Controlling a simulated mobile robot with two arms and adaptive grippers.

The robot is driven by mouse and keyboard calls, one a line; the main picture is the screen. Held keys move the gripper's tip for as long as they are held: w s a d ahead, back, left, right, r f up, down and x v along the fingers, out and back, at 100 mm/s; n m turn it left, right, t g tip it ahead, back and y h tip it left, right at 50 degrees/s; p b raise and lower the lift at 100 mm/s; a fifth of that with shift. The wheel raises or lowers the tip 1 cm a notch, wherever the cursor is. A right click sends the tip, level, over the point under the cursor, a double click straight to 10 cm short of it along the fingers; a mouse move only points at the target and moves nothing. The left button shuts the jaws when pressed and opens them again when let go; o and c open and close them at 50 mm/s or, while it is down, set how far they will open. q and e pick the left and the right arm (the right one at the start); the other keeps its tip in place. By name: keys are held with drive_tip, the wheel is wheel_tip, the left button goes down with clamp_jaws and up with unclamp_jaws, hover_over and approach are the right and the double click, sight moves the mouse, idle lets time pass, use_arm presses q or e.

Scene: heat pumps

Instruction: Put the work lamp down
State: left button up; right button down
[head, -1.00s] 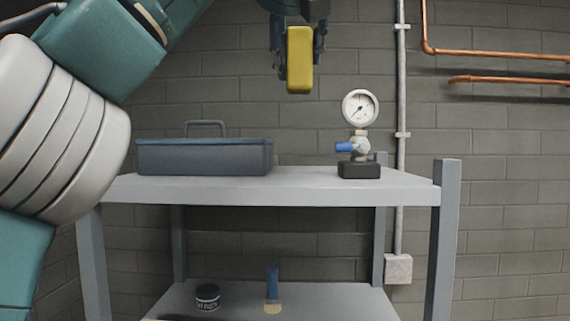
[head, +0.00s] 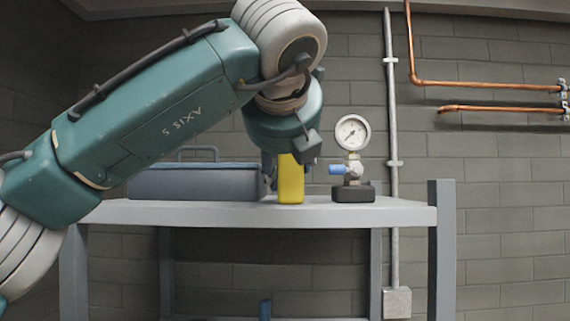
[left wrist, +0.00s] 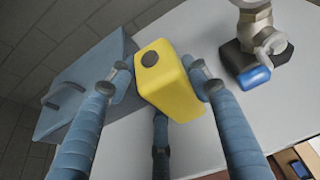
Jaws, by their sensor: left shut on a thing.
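The yellow work lamp (head: 290,182) is upright between the toolbox and the pressure gauge, low over the grey top shelf (head: 390,212). Its lower end is at or very near the shelf surface; I cannot tell whether it touches. My left gripper (head: 289,162) reaches down from above and is shut on the lamp. In the left wrist view, the two blue-grey fingers (left wrist: 160,80) press the sides of the lamp (left wrist: 172,92), which has a dark round disc on its face. My right gripper is not in view.
A grey-blue toolbox (head: 195,184) stands close left of the lamp, partly behind my arm. A pressure gauge (head: 352,135) with a blue-handled valve on a black base (head: 352,192) stands close right. Bare shelf lies in front. Copper pipes (head: 490,87) run along the wall.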

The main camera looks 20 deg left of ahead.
use_arm(q)
drive_tip(key=shift+s+d, duration=0.1)
drive_tip(key=shift+f, duration=0.1)
drive_tip(key=o, duration=1.4)
drive_tip(key=shift+c, duration=0.2)
drive_tip(key=shift+o, duration=0.4)
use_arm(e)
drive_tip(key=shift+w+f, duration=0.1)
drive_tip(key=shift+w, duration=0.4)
use_arm(q)
drive_tip(key=shift+s+r, duration=0.1)
drive_tip(key=shift+r, duration=0.1)
drive_tip(key=b+v, duration=0.4)
drive_tip(key=v, duration=0.7)
drive_tip(key=shift+s, duration=0.4)
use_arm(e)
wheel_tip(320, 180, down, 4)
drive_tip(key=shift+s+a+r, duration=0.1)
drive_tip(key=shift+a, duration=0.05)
